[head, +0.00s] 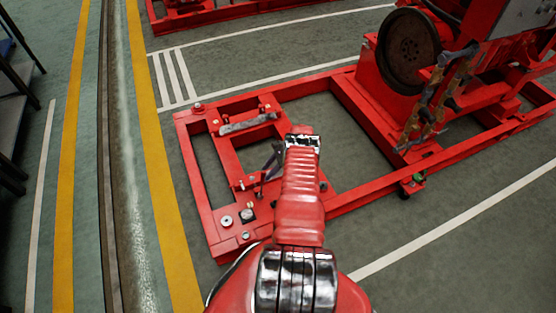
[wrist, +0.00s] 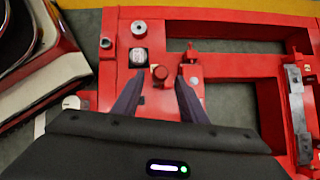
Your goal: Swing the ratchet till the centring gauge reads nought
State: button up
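My gripper (wrist: 160,76) is open in the wrist view, its two dark fingers apart over the red frame (wrist: 115,80). A small square block with a pale marked face (wrist: 138,57), perhaps the centring gauge, sits just beyond the left fingertip. Its reading is too small to make out. A red bracket-like part (wrist: 190,72) lies by the right fingertip. I cannot clearly pick out the ratchet. In the head view my arm mostly hides my gripper (head: 272,163).
A grey bar-like part (wrist: 297,110) lies on the frame at the right; it also shows in the head view (head: 248,123). A round fitting (wrist: 138,27) stands beyond the block. The red engine with its dark flywheel (head: 408,48) stands at the back right.

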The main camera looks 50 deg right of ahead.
jog(key=v, duration=0.8)
jog(key=shift+r, duration=0.25)
jog(key=shift+d, duration=0.1)
jog(key=shift+c, duration=0.5)
